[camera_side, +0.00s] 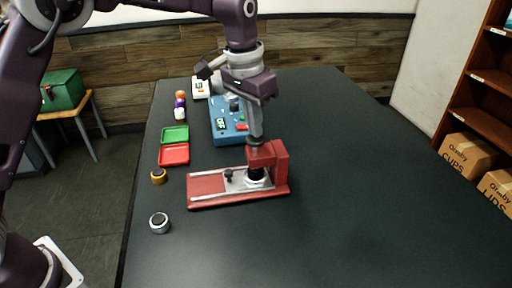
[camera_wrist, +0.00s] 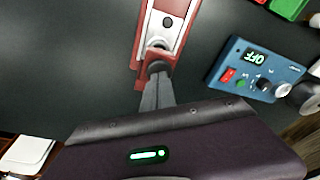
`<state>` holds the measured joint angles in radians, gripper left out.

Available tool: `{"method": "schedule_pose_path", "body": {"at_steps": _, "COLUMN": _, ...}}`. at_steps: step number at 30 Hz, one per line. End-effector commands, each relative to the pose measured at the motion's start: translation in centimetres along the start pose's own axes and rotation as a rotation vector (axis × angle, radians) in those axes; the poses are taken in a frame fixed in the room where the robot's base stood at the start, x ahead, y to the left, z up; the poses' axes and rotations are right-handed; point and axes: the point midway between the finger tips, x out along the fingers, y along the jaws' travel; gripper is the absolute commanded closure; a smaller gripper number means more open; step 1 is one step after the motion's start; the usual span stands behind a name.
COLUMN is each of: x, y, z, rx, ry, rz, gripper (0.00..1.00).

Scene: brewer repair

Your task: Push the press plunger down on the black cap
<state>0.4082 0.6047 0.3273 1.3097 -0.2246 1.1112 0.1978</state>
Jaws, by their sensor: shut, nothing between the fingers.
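The red press (camera_side: 280,172) stands on the dark table, with a pale slide on its base; it also shows in the wrist view (camera_wrist: 138,60). Its dark plunger top (camera_wrist: 158,67) is directly under my fingertips. My gripper (camera_side: 255,137) points down, shut and empty, its tips at or just above the plunger top; contact cannot be told. A black part (camera_side: 256,174) sits under the press head on a white seat (camera_side: 258,184). I cannot tell how much of it is the black cap and how much the plunger. My gripper also shows in the wrist view (camera_wrist: 158,84).
A small black knob (camera_side: 229,174) stands on the slide. A blue device (camera_side: 228,120) reading OFF is behind the press. Green (camera_side: 175,135) and red (camera_side: 174,155) trays, a yellow ring part (camera_side: 158,176) and a silver-rimmed part (camera_side: 160,222) lie left. The table's right side is clear.

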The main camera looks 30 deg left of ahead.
Motion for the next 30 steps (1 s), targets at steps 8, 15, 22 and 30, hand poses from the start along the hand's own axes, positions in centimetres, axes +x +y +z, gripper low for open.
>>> {"method": "schedule_pose_path", "body": {"at_steps": 8, "x": 0.7, "y": 0.0, "z": 0.1, "rx": 0.0, "ry": 0.0, "rz": 0.0, "gripper": 1.0}}
{"method": "schedule_pose_path", "body": {"at_steps": 15, "x": 0.9, "y": 0.0, "z": 0.1, "rx": 0.0, "ry": -0.001, "rz": -0.001, "gripper": 1.0}}
{"method": "schedule_pose_path", "body": {"at_steps": 22, "x": 1.3, "y": -0.1, "z": 0.2, "rx": -0.001, "ry": 0.0, "rz": -0.001, "gripper": 1.0}}
{"method": "schedule_pose_path", "body": {"at_steps": 30, "x": 1.7, "y": -0.1, "z": 0.2, "rx": -0.001, "ry": -0.001, "rz": -0.001, "gripper": 1.0}}
